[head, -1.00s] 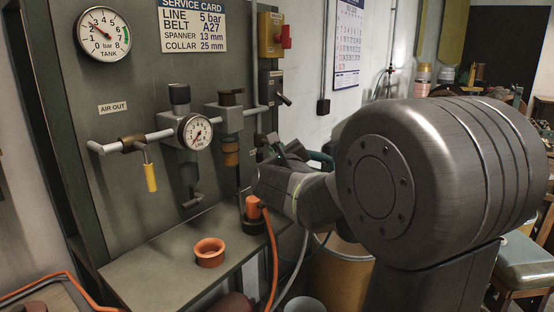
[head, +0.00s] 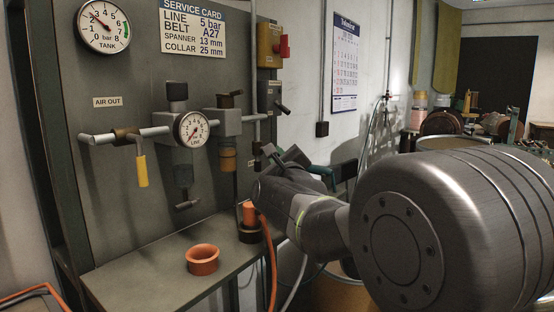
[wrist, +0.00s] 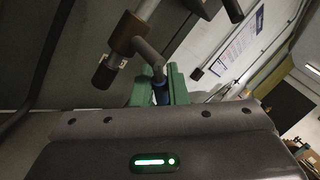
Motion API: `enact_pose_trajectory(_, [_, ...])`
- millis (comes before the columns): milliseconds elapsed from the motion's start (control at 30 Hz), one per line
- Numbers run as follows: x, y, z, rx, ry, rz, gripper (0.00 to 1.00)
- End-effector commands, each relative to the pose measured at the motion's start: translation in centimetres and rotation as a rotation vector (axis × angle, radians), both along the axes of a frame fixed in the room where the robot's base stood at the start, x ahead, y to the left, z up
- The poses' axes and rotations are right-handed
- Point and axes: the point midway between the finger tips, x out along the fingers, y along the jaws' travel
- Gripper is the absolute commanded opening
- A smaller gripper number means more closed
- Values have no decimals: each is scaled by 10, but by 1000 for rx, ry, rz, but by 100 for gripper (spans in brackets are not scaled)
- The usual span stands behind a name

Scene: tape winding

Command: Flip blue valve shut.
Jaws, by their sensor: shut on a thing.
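In the wrist view, the green fingers of my gripper (wrist: 161,84) are closed around the blue handle (wrist: 160,94) of a valve lever. The grey lever arm (wrist: 149,54) runs from the handle up to a brown valve body (wrist: 124,34) on a pipe. The handle's lower part is hidden behind my gripper's housing. In the head view, my gripper (head: 284,157) is at the right edge of the dark panel (head: 110,200).
A yellow-handled valve (head: 142,168) hangs straight down on the left pipe. An orange ring (head: 202,259) sits on the shelf (head: 150,275), with an orange hose (head: 271,262) beside it. A yellow box with a red switch (head: 271,45) is above my gripper.

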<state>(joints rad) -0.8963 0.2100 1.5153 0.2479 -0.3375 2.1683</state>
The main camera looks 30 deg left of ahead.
Motion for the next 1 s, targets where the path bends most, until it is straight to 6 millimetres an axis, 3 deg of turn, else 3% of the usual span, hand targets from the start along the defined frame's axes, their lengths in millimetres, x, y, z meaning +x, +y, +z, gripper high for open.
enact_pose_trajectory(33, [0,0,0,-1,-1,0,0])
enact_pose_trajectory(67, [0,0,0,-1,-1,0,17])
enact_pose_trajectory(167, [0,0,0,0,0,0,34])
enact_pose_trajectory(567, [-6,-6,-1,0,0,0,34])
enact_pose_trajectory(1000, [-60,-63,-15,0,-1,1,34])
